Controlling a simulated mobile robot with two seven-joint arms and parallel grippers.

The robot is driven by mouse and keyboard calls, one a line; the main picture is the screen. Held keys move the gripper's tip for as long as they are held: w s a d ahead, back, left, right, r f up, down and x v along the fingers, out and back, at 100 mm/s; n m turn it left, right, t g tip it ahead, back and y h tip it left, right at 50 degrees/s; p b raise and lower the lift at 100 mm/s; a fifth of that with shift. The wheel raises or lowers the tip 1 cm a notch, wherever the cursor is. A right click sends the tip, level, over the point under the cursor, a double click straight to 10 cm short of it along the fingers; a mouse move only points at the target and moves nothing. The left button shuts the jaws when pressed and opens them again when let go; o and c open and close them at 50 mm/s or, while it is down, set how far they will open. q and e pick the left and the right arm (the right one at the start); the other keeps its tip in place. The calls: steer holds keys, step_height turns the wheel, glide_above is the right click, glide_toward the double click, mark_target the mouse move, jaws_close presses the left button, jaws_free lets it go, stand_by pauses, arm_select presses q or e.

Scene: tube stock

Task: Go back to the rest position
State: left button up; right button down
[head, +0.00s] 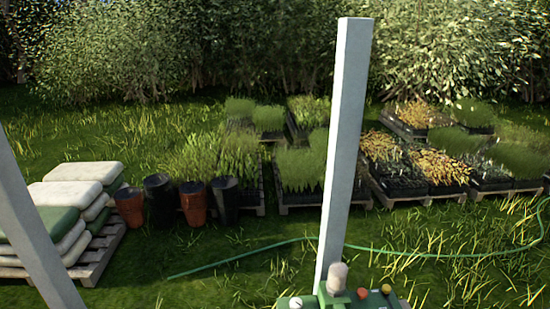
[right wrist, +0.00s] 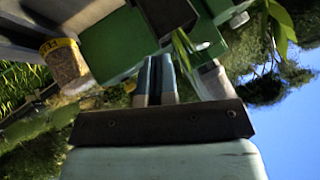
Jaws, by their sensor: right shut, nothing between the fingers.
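My right gripper (right wrist: 155,62) shows in the right wrist view, with its two grey-blue fingers together above a dark bar and a pale housing. It is shut and nothing shows between the fingers. Green machine parts (right wrist: 112,45) lie just beyond the fingertips. Neither gripper shows in the head view, and my left gripper is in no view.
In the head view a green machine (head: 372,301) with coloured buttons stands below, by a pale post (head: 345,130). Plant trays (head: 415,185), dark pots (head: 159,200), stacked sacks (head: 85,172) and a hose (head: 425,254) lie beyond. A yellow-banded jar (right wrist: 66,65) shows in the wrist view.

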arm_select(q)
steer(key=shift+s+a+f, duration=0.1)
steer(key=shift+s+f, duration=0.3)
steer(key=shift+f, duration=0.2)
arm_select(e)
steer(key=s+a+f+n+t+h, duration=0.1)
steer(key=s+a, duration=0.3)
steer(key=s, duration=0.6)
steer(key=s+a+f+n+t+h, duration=0.1)
steer(key=s+a+f, duration=0.1)
steer(key=s+a, duration=0.3)
steer(key=s, duration=0.4)
steer(key=shift+s+t+h, duration=0.3)
steer(key=shift+s+t, duration=0.1)
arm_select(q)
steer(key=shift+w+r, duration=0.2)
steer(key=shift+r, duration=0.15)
arm_select(e)
steer(key=shift+f, duration=0.1)
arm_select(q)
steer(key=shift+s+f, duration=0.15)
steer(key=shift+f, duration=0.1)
